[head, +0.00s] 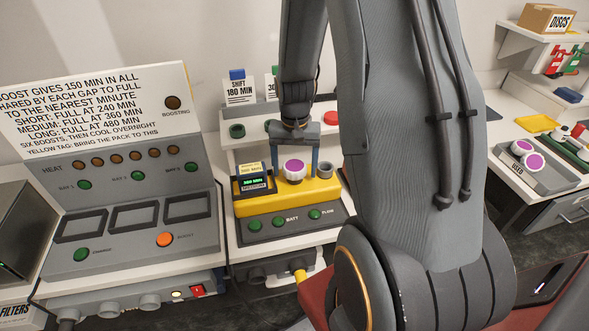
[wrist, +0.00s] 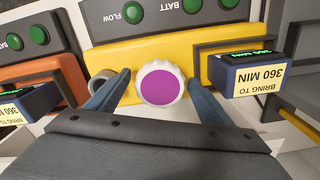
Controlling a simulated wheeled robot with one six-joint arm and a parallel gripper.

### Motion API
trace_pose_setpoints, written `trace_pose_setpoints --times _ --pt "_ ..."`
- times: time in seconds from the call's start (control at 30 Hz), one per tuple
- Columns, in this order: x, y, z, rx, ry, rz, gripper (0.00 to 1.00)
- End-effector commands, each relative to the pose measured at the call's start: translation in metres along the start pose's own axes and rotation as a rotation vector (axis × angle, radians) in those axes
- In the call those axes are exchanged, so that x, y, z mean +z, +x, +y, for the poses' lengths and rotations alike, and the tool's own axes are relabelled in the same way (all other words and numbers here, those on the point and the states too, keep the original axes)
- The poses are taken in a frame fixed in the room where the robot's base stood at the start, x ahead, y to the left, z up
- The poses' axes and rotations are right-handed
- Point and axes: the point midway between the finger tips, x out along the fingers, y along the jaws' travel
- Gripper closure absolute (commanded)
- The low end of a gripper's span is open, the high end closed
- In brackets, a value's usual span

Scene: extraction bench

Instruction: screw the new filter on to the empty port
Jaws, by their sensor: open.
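A white filter with a purple face (head: 294,168) sits on the top of the yellow unit (head: 312,190); it also shows in the wrist view (wrist: 162,83). I cannot tell whether it is screwed down. An empty grey port (head: 326,171) is beside it, to its right in the head view. In the wrist view the port (wrist: 97,82) is on the left, partly hidden by a finger. My gripper (head: 296,162) is open, its blue fingers on either side of the filter. In the wrist view (wrist: 160,100) gaps show between the fingers and the filter.
A dark pack with a green display (head: 253,182) is in the yellow unit, close left of the filter. A "USED" tray (head: 547,180) at the right holds two purple-faced filters. A charger panel (head: 130,225) stands at the left. An orange unit (wrist: 40,75) shows in the wrist view.

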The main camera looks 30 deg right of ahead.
Motion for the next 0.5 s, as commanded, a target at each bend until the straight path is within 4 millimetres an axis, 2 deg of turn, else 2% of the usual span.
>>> trace_pose_setpoints --times 0.5 --pt "0.0016 0.0004 -0.0001 0.0 -0.651 -0.004 0.25"
